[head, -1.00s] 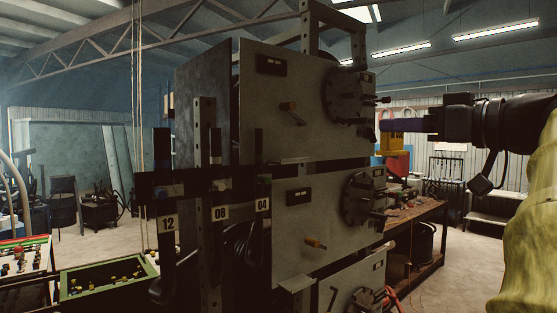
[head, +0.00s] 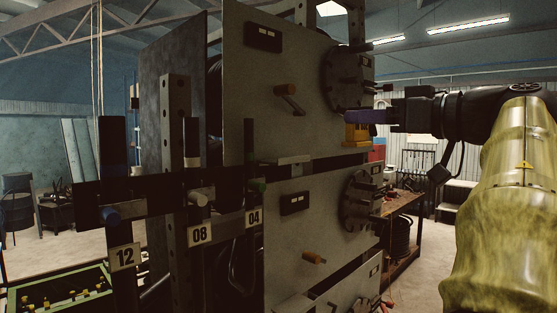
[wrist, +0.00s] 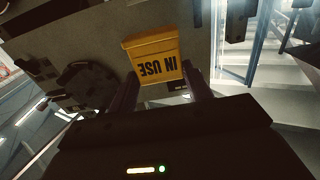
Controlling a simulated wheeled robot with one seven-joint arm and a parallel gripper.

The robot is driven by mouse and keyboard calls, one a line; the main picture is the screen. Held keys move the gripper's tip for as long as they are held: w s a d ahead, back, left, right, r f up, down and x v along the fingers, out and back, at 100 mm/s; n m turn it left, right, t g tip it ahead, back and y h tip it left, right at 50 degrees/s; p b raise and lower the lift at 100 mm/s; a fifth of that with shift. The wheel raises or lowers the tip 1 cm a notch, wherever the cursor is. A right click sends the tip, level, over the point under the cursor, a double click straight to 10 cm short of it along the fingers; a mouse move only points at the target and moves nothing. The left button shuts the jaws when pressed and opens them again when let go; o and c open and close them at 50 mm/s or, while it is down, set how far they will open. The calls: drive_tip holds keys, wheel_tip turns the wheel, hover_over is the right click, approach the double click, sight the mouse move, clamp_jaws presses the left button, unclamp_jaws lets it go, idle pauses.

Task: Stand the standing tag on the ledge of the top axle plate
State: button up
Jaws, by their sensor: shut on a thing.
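The standing tag is yellow and reads "IN USE" in the wrist view (wrist: 153,55), where the words appear upside down. It also shows in the head view (head: 357,136), below my fingers. My gripper (head: 352,117) is shut on the tag and holds it in the air at the right edge of the top axle plate (head: 270,90). A small pale ledge (head: 288,163) juts out at the bottom of that plate, left of and lower than the tag. The ledge looks empty. Whether the tag touches the plate, I cannot tell.
The top plate carries a crank handle (head: 288,97) and a round dark hub (head: 345,78) close to my gripper. A second plate (head: 300,225) with its own handle and hub is below. Labelled posts stand left. A workbench (head: 402,203) is behind, right.

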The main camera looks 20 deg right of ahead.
drive_tip(key=p+x, duration=0.4)
drive_tip(key=x, duration=1.3)
drive_tip(key=shift+w+a+p, duration=0.2)
drive_tip(key=shift+w+p, duration=0.1)
drive_tip(key=shift+s, duration=0.1)
drive_tip(key=shift+f, duration=0.1)
drive_tip(key=shift+f, duration=1.65)
drive_tip(key=shift+f, duration=0.1)
